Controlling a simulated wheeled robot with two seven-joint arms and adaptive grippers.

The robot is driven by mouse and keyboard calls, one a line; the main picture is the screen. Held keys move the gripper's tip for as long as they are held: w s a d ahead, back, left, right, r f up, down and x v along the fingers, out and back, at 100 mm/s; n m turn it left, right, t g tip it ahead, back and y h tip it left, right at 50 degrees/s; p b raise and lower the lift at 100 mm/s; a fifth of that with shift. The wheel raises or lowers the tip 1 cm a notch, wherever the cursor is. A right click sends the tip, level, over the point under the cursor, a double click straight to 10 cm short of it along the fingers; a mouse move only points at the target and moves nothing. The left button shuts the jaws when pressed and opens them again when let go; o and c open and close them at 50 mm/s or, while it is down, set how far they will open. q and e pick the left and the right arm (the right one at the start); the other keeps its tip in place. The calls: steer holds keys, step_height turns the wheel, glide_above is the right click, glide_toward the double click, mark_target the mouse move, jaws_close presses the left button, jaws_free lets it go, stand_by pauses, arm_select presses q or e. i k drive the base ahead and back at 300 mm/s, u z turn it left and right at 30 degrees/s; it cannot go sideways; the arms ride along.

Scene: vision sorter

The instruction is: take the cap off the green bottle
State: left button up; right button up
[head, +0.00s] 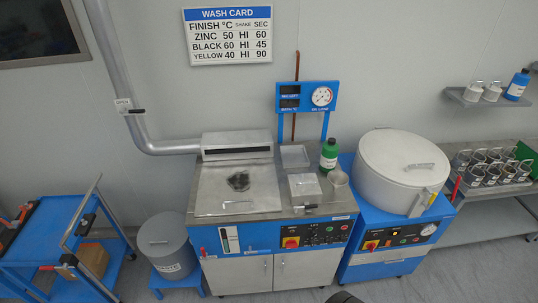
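The green bottle (328,157) stands upright on the back right of the steel worktop, with a white label on its front. A dark cap (331,141) appears to sit on its top. Neither of my grippers shows in the head view, and nothing touches the bottle.
A small clear beaker (338,177) stands just in front of the bottle. A lidded steel box (304,188) and a shallow tray (294,156) lie to its left. A blue gauge stand (308,97) rises behind. A large round drum (400,165) stands to the right.

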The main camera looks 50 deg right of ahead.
mark_target(328, 152)
steer(key=u, duration=1.7)
steer(key=k, duration=2.2)
steer(key=z, duration=2.8)
